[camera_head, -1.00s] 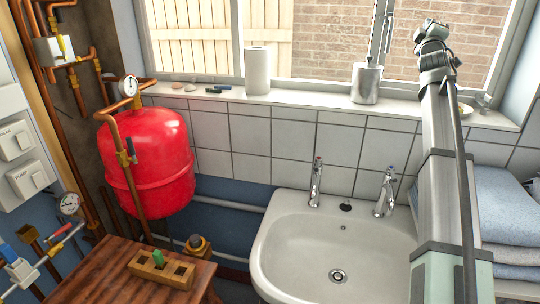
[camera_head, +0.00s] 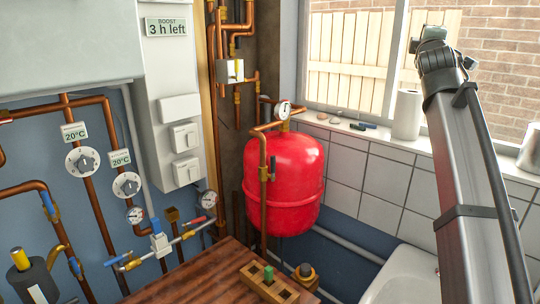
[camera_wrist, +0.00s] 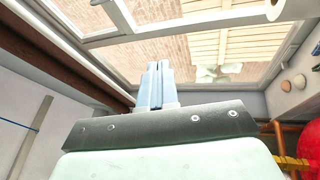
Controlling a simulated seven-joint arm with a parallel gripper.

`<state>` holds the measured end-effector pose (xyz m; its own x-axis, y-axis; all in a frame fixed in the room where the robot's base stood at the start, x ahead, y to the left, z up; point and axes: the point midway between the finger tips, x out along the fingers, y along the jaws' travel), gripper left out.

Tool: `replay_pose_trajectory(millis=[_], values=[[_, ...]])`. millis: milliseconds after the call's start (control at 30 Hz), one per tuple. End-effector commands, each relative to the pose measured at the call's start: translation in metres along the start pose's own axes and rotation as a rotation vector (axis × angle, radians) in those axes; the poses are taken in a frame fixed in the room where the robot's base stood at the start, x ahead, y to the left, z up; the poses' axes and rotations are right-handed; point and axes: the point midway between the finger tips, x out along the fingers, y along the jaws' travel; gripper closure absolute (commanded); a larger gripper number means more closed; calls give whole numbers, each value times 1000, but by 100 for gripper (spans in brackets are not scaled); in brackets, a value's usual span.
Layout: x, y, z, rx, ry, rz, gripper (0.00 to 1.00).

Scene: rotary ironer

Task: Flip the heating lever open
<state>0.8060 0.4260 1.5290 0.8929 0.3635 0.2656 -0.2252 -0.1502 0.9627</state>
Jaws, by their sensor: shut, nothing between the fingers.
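Several valve levers show on the copper pipes in the head view; I cannot tell which is the heating lever. A red lever (camera_head: 195,221) and a blue lever (camera_head: 115,259) sit on the pipe with the white-and-blue valve (camera_head: 159,243). Other blue handles (camera_head: 48,205) are on the pipes at the far left. My gripper (camera_head: 433,36) is raised at the upper right, far from these levers. In the wrist view its fingers (camera_wrist: 155,75) are together and empty, pointing toward the window.
The red tank (camera_head: 285,185) stands in the middle, with a wooden bench (camera_head: 200,275) in front. Two dials (camera_head: 83,160) and a switch panel (camera_head: 175,115) are on the left. The sink (camera_head: 405,275) and windowsill (camera_head: 350,130) are on the right.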

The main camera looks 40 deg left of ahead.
Motion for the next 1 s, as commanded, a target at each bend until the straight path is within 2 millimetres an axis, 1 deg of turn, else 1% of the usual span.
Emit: replay_pose_trajectory(millis=[33, 67, 100, 167, 200, 267, 300, 367, 400, 467, 500, 567, 600, 667, 700, 800, 900, 1000], values=[[-7, -17, -28, 29, 26, -41, 100], [-11, -28, -43, 49, 38, -69, 100], [-17, -44, -62, 78, 54, -109, 100], [-28, -72, -92, 125, 77, -177, 100], [-36, -91, -112, 156, 91, -226, 100], [-51, -122, -141, 205, 109, -304, 100], [-62, -142, -161, 239, 121, -359, 100], [-81, -172, -190, 285, 136, -442, 100], [-95, -192, -209, 313, 144, -498, 100], [-118, -221, -238, 353, 155, -585, 100], [-135, -240, -256, 376, 161, -643, 100], [-162, -266, -283, 407, 167, -731, 100], [-181, -283, -299, 425, 170, -789, 100], [-210, -306, -322, 447, 172, -872, 100], [-227, -320, -335, 457, 171, -922, 100], [-266, -345, -362, 478, 166, -1029, 100], [-298, -365, -382, 491, 158, -1114, 100], [-325, -380, -399, 501, 147, -1190, 100]])
